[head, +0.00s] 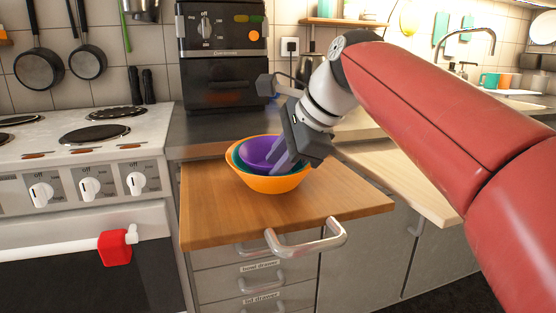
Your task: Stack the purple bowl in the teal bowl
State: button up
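The purple bowl (258,150) sits inside the teal bowl (236,160), whose rim shows as a thin band around its left side. Both are inside an orange bowl (268,185) on the wooden board. My gripper (280,158) reaches down from the upper right, with its fingers at the right part of the purple bowl. The fingertips overlap the bowl in this view. Whether they grip its wall or are apart from it cannot be told.
The wooden board (215,222) lies above drawers, with a metal handle (308,243) at its front. A stove (85,150) stands at left, a black coffee machine (222,55) behind. A kettle (310,68) stands behind my wrist. The board's front left is clear.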

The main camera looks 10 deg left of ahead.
jog(key=p+v, duration=0.3)
jog(key=v, duration=0.9)
jog(key=s+d+f+n+t+h, duration=0.1)
jog(key=s+d+f+n+h, duration=0.1)
jog(key=s+d+f+n, duration=0.2)
jog(key=s+d+f+n+t+h, duration=0.1)
jog(key=s+d+f+n, duration=0.3)
jog(key=d+f, duration=0.6)
jog(key=s+d+f+n+h, duration=0.3)
jog(key=s+d+f, duration=0.3)
jog(key=f, duration=1.1)
jog(key=shift+s+d+f+n+t+h, duration=0.2)
jog(key=shift+s+d+n+t+h, duration=0.1)
jog(key=shift+d+n+t+h, duration=0.25)
jog(key=shift+d, duration=0.1)
